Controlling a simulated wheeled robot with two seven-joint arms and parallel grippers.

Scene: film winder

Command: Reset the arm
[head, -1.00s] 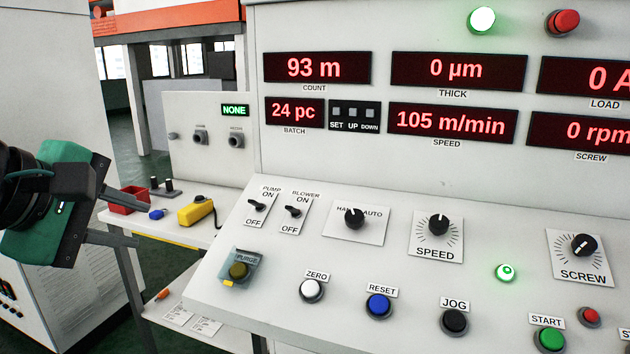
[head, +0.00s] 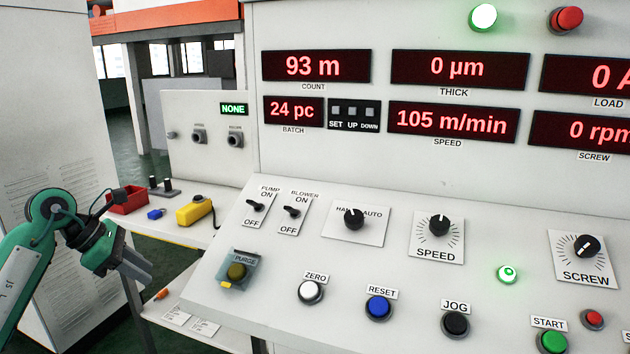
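My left arm comes in from the left edge, green and grey. Its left gripper (head: 136,266) hangs left of the sloped control panel (head: 400,275), pointing down and right. It touches nothing that I can see, and I see nothing held. Its fingers show edge-on, so their gap cannot be made out. My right gripper is out of view. The panel carries a blue RESET button (head: 378,306), a white ZERO button (head: 310,291) and a black JOG button (head: 455,323).
A side bench (head: 170,222) behind the gripper holds a red bin (head: 127,200), a yellow pendant (head: 195,211) and a small blue item (head: 156,214). A covered PURGE button (head: 237,271) sits at the panel's left edge. A tall white cabinet (head: 50,120) stands at the left.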

